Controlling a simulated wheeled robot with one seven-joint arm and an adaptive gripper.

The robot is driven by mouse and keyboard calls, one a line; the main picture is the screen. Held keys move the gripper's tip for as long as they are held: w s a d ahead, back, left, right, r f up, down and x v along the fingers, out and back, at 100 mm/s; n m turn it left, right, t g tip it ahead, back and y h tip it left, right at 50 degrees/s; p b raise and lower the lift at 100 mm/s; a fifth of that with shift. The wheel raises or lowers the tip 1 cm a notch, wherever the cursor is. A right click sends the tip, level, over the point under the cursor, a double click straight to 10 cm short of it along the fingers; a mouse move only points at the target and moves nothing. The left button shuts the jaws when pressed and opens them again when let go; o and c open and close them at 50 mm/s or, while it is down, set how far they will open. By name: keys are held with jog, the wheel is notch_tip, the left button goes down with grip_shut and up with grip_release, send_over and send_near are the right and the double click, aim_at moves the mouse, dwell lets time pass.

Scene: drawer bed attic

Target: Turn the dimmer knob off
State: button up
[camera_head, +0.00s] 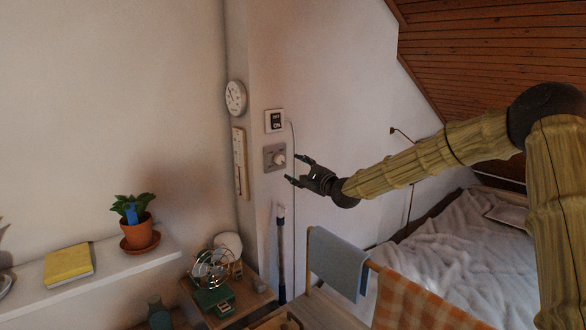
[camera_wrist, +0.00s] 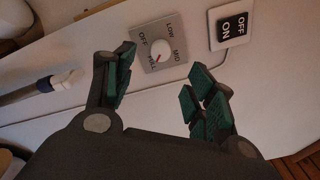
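The dimmer knob (camera_head: 279,159) is a round white knob on a grey square plate (camera_head: 267,154) on the white wall. In the wrist view the knob (camera_wrist: 161,50) has a red mark pointing down-left, and the plate (camera_wrist: 149,66) carries lettering around it, including what looks like OFF. My gripper (camera_head: 296,170) is open and empty, just right of the knob in the head view. In the wrist view its two fingers (camera_wrist: 160,87) are spread wide, with the knob beyond and between them, apart from both.
A black-and-white ON/OFF sign or switch (camera_head: 275,121) sits just above the dimmer, with a white cable beside it. A round dial (camera_head: 236,98) hangs to the upper left. Below are a shelf with a potted plant (camera_head: 135,225) and a rack with a blue towel (camera_head: 338,262).

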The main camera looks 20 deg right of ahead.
aim_at(281, 160)
jog(key=shift+s+a+r, duration=0.1)
jog(key=shift+s, duration=0.4)
jog(key=shift+w+a+n+b, duration=0.35)
jog(key=shift+w+n+b, duration=0.85)
jog(key=shift+w+n, duration=0.95)
jog(key=shift+w+a+n+b, duration=0.3)
jog(key=shift+w+n+b, duration=1.15)
jog(key=shift+n, duration=1.05)
jog(key=shift+w+a+n+b, duration=0.35)
jog(key=shift+w+n+b, duration=0.6)
jog(key=shift+w+n, duration=1.35)
jog(key=shift+s, duration=0.15)
jog(key=shift+c, duration=0.4)
